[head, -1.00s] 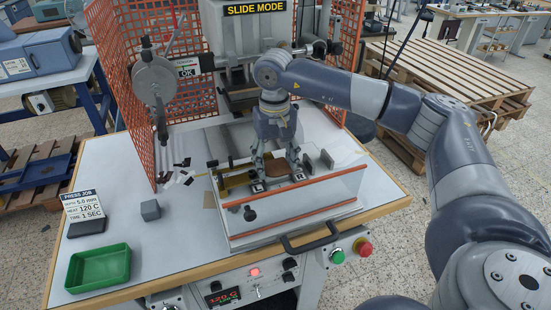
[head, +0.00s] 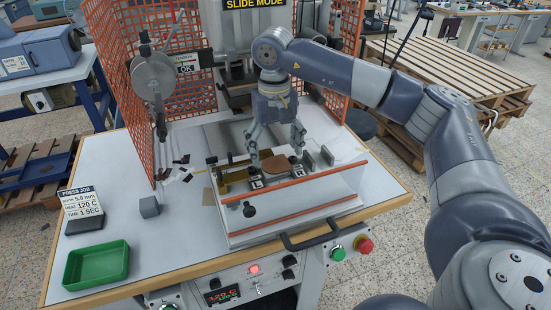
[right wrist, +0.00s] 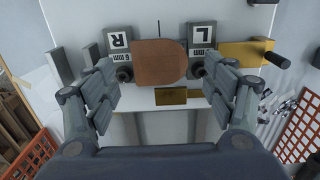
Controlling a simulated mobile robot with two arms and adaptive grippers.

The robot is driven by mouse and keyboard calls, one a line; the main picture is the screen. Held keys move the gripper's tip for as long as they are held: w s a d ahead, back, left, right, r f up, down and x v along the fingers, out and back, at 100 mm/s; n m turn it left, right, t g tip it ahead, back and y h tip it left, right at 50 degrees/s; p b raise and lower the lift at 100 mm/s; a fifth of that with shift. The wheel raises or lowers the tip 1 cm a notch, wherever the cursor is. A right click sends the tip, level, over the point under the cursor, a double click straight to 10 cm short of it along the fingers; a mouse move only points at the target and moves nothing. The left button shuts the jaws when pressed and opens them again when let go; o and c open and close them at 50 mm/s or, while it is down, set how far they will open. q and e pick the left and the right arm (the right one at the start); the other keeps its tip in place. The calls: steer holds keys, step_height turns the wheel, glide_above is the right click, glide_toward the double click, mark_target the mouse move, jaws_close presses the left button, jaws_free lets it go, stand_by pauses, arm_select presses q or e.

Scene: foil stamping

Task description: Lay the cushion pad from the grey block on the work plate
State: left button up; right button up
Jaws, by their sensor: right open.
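A flat brown pad with one rounded end (head: 283,174), which looks like the cushion pad, lies on the light work plate (right wrist: 145,97) of the press slide. In the right wrist view the pad (right wrist: 160,62) sits between two blocks marked R (right wrist: 118,45) and L (right wrist: 202,42). My right gripper (head: 277,150) is open and empty just above it; in the right wrist view its fingers (right wrist: 164,88) stand on either side, apart from the pad. The small grey block (head: 149,207) stands on the table at left with a bare top. My left gripper is out of view.
A brass bar (right wrist: 243,54) and a small brass piece (right wrist: 171,95) are beside the pad. Orange mesh guards (head: 116,80) flank the press. A green tray (head: 97,265) and the job sign (head: 82,203) are at left.

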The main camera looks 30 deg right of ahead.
mark_target(275, 164)
step_height(275, 164, up, 9)
steer(key=b, duration=0.1)
stand_by(0.6)
